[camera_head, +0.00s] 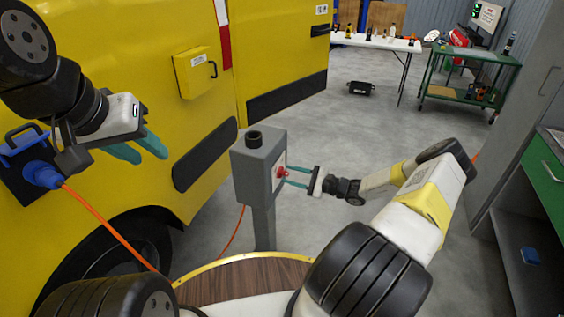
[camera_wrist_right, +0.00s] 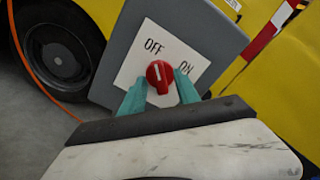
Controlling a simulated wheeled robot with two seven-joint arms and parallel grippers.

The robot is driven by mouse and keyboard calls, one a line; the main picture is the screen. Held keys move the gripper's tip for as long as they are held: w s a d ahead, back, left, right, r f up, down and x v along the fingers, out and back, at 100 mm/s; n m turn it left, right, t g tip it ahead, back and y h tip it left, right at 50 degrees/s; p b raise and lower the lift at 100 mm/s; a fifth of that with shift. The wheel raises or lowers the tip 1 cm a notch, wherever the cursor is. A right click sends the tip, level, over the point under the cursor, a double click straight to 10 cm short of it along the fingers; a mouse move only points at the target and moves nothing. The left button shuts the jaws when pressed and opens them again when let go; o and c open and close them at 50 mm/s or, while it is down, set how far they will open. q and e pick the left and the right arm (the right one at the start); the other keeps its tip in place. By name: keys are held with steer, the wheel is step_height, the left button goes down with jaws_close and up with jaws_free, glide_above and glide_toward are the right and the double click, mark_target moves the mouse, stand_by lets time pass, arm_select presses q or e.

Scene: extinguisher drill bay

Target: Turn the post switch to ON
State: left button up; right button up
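The post switch is a grey box (camera_head: 258,160) on a post, with a red knob (camera_head: 282,172) on its side. In the right wrist view, the knob (camera_wrist_right: 160,76) has a white line that points up toward the word OFF on a white plate (camera_wrist_right: 137,66); ON is to its right. My right gripper (camera_head: 287,176) is at the knob with its teal fingers apart. In the wrist view its fingertips (camera_wrist_right: 160,82) flank the knob's lower half; contact is not clear. My left gripper (camera_head: 145,150) is open and empty, left of the box, in front of the yellow vehicle.
The yellow vehicle (camera_head: 216,130) stands close behind and left of the post. A blue plug (camera_head: 42,175) with an orange cable (camera_head: 108,231) is at its side. A green cart (camera_head: 470,88) and a white table (camera_head: 375,42) stand at the back. Grey floor right of the post is clear.

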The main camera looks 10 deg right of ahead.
jaws_close()
steer(key=shift+m, duration=0.4)
steer(key=m, duration=0.3)
steer(key=shift+m, duration=0.4)
steer(key=m, duration=0.4)
steer(key=shift+w+m, duration=0.1)
steer(key=shift+m, duration=0.2)
steer(key=m, duration=0.8)
steer(key=shift+m, duration=0.3)
steer(key=shift+d, duration=0.1)
